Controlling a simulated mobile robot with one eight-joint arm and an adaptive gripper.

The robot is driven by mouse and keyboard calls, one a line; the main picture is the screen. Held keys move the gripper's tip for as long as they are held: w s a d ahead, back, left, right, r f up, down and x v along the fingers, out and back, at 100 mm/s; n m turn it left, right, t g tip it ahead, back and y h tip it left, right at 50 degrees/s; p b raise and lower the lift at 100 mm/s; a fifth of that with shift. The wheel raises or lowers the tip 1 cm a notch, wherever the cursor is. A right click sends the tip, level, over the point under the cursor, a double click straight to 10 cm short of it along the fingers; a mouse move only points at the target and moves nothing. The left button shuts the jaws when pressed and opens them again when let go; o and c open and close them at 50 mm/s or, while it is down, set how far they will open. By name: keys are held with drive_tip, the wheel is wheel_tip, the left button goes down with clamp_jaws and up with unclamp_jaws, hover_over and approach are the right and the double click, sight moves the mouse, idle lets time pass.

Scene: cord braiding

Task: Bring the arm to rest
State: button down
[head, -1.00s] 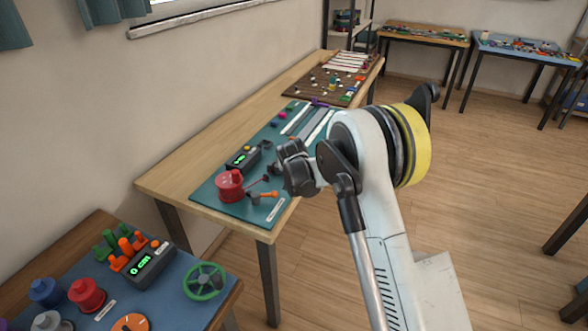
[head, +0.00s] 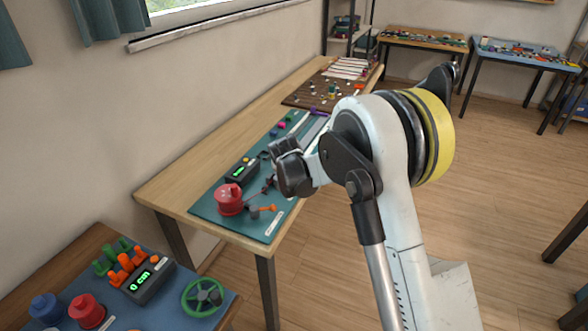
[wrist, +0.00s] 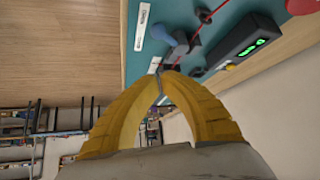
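Beyond the tips lies the teal board (wrist: 195,12) with a dark display box (wrist: 245,45), a red cord (wrist: 203,22) and a red spool (wrist: 303,6). In the head view my arm reaches over the right side of this teal board (head: 205,207). The red spool (head: 230,201) and display box (head: 241,170) stand at its near end. The yellow fingers cannot be made out in the head view.
The wooden table (head: 165,190) stands along the wall, with a brown board (head: 300,99) at its far end. A blue board (head: 205,318) with a green wheel (head: 202,297) is at the near left. Open floor (head: 500,190) lies right of my arm.

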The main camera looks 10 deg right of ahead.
drive_tip(key=shift+s+a+r, duration=0.25)
drive_tip(key=shift+s+r, duration=0.05)
drive_tip(key=shift+r, duration=0.15)
drive_tip(key=s+d+r, duration=0.4)
drive_tip(key=s+r, duration=0.4)
drive_tip(key=s, duration=0.2)
drive_tip(key=s+d+r, duration=0.3)
drive_tip(key=s+r, duration=0.4)
drive_tip(key=s, duration=0.2)
drive_tip(key=s+d+n, duration=0.1)
drive_tip(key=s, duration=1.1)
drive_tip(key=s+d+f+g+y, duration=0.1)
drive_tip(key=s+d, duration=0.1)
drive_tip(key=s, duration=1)
drive_tip(key=shift+s+f+n, duration=0.3)
drive_tip(key=shift+s+n, duration=0.05)
drive_tip(key=shift+n, duration=0.05)
